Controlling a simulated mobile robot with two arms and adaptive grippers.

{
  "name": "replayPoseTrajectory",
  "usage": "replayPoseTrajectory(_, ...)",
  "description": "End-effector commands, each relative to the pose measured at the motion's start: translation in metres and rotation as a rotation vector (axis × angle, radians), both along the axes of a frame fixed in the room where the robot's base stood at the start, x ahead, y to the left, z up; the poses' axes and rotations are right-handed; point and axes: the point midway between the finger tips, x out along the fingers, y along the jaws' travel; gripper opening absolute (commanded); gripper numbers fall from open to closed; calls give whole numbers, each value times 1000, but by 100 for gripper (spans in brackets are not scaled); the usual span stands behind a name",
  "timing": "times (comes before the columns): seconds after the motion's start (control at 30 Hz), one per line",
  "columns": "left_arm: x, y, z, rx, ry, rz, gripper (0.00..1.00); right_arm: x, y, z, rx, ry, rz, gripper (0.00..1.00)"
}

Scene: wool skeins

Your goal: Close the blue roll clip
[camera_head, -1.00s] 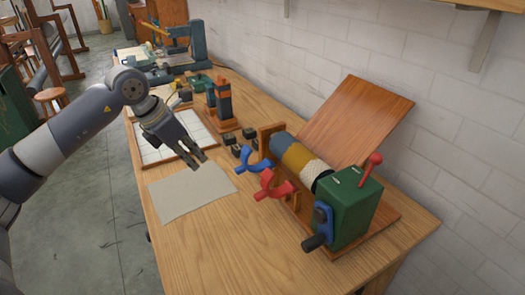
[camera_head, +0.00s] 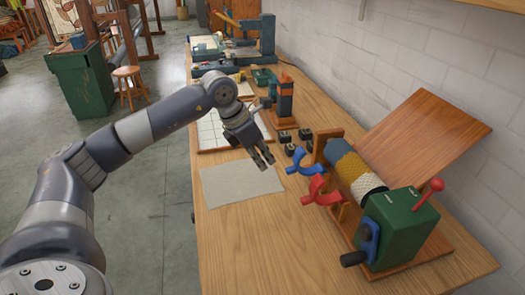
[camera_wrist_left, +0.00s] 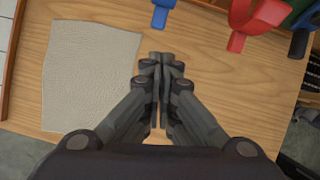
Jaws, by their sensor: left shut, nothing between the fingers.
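The blue roll clip (camera_head: 296,161) is a forked blue piece on the front side of the roll device, swung out away from the roll. A red clip (camera_head: 318,193) of the same shape sits beside it. The roll (camera_head: 354,172) has blue, yellow and cream bands. My left gripper (camera_head: 268,166) hangs over the table to the left of the blue clip, apart from it, shut and empty. In the left wrist view my fingers (camera_wrist_left: 161,62) are together, and part of the blue clip (camera_wrist_left: 162,12) shows at the top edge. My right gripper is not in view.
A grey cloth (camera_head: 240,184) lies flat left of the clips. The green crank box (camera_head: 400,226) and tilted wooden board (camera_head: 424,135) stand right. A dark post (camera_head: 284,100) and small dark blocks (camera_head: 286,137) are behind. The front table is clear.

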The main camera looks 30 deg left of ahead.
Motion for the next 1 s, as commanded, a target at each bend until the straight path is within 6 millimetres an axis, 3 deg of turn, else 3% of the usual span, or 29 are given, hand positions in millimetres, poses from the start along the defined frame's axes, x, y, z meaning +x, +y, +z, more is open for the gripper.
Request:
replayPoseTrajectory(0.23, 18, -14, -48, -2, 5, -1, 0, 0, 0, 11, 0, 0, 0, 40)
replayPoseTrajectory(0.53, 49, -32, -40, -1, -1, -1, 0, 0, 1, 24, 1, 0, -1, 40)
replayPoseTrajectory(1.0, 53, -33, -40, 1, 1, -1, 0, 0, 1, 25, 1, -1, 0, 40)
